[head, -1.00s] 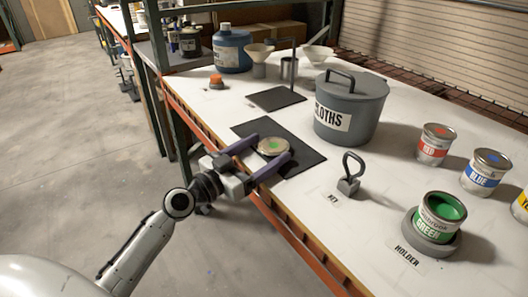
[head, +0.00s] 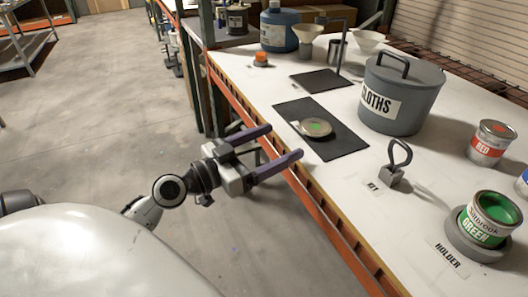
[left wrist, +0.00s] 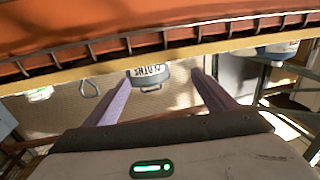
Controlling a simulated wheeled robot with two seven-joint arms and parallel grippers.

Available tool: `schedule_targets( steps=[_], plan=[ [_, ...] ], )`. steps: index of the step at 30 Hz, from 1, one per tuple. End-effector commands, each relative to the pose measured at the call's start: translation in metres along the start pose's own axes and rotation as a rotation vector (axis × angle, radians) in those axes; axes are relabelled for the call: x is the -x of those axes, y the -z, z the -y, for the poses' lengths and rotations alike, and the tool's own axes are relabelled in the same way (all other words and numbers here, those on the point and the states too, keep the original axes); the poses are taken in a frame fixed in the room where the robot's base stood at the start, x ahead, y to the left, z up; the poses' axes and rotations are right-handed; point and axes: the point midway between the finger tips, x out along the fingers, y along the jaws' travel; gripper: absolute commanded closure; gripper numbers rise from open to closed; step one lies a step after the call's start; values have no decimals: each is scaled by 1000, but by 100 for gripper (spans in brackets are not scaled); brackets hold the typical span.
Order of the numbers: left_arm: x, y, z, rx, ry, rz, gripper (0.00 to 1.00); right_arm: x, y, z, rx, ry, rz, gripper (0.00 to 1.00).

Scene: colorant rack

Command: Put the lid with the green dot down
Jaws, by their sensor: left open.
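The lid with the green dot (head: 317,127) lies flat on a dark mat (head: 346,143) on the white table, green dot up. My left gripper (head: 285,143) is open and empty, just off the table's front edge, apart from the lid. Its two purple fingers also show spread in the left wrist view (left wrist: 162,92), with nothing between them in their grip. The open green paint can (head: 490,220) sits in the grey holder (head: 466,243) at the lower right. My right gripper is not in view.
A grey CLOTHS bin (head: 400,95) stands behind the mat. A key tool with a loop handle (head: 396,165) stands right of the mat. A red can (head: 490,143) is at the right. A second dark mat (head: 320,79) lies farther back, near the funnels and a blue jug (head: 278,28).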

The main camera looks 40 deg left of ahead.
Motion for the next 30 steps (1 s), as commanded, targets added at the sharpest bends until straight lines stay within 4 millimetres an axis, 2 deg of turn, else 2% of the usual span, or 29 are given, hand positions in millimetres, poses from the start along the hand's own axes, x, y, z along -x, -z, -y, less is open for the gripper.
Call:
schedule_targets(
  steps=[3, 8, 11, 14, 16, 18, 21, 24, 25, 27, 30],
  plan=[
    [17, -4, 0, 1, 1, 0, 21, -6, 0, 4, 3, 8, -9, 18],
    [26, -3, 0, 2, 1, 4, 21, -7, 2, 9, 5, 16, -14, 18],
    [28, -25, -7, 17, 2, 53, 21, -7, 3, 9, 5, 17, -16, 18],
    [32, -77, -24, 45, 3, 163, 21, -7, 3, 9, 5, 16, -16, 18],
    [39, -126, -45, 69, 2, 272, 21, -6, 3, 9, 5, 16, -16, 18],
    [51, -177, -72, 91, -1, 389, 21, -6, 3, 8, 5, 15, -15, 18],
    [74, -241, -116, 105, -7, 544, 21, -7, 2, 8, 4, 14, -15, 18],
    [98, -286, -157, 105, -13, 666, 21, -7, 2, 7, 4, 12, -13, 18],
    [104, -296, -168, 101, -15, 693, 21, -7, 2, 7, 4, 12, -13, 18],
    [117, -314, -189, 95, -19, 746, 21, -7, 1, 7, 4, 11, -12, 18],
    [129, -328, -210, 83, -22, 791, 21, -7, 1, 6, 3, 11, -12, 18]
  ],
)
